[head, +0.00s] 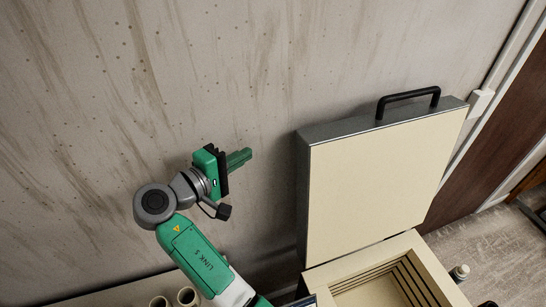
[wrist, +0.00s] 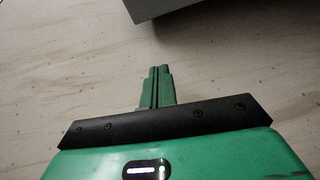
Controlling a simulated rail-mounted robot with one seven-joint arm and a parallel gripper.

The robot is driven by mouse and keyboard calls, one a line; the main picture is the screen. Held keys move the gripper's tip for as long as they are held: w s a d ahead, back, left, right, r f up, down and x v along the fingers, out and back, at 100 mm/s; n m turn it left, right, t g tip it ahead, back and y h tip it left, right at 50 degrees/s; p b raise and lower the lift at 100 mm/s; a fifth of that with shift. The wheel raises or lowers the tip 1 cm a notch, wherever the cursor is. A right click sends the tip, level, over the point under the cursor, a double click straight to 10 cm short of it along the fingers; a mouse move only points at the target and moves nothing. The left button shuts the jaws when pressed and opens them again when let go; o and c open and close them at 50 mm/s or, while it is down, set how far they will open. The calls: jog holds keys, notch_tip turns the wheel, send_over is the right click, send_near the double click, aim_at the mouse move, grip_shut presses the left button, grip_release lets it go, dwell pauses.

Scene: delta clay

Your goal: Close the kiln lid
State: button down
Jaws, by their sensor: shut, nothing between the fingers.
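The kiln lid (head: 370,180) stands open and upright, with a cream inner face and a grey metal edge. A black handle (head: 408,98) sits on its top edge. The open kiln body (head: 440,272) is below it at the lower right, with a stepped cream rim. My gripper (head: 240,158) is to the left of the lid, near the wall, pointing right and apart from the lid. In the wrist view, my gripper's fingers (wrist: 157,80) are together and empty. A grey edge of the lid (wrist: 180,8) shows at the top of that view.
A stained plaster wall (head: 120,100) runs behind the arm and lid. Two small cups (head: 188,296) stand on a surface at the lower left. A brown door (head: 500,120) is at the right.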

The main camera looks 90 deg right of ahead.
jog(key=s+d, duration=0.2)
jog(key=s, duration=0.1)
jog(key=s+d+f+g+p, duration=0.1)
jog(key=s+d, duration=0.1)
jog(key=s, duration=0.2)
jog(key=s+d+g+y, duration=0.1)
jog(key=s+d, duration=0.1)
jog(key=s, duration=0.1)
jog(key=shift+s+d+f+m, duration=0.15)
jog(key=shift+s+f+m, duration=0.15)
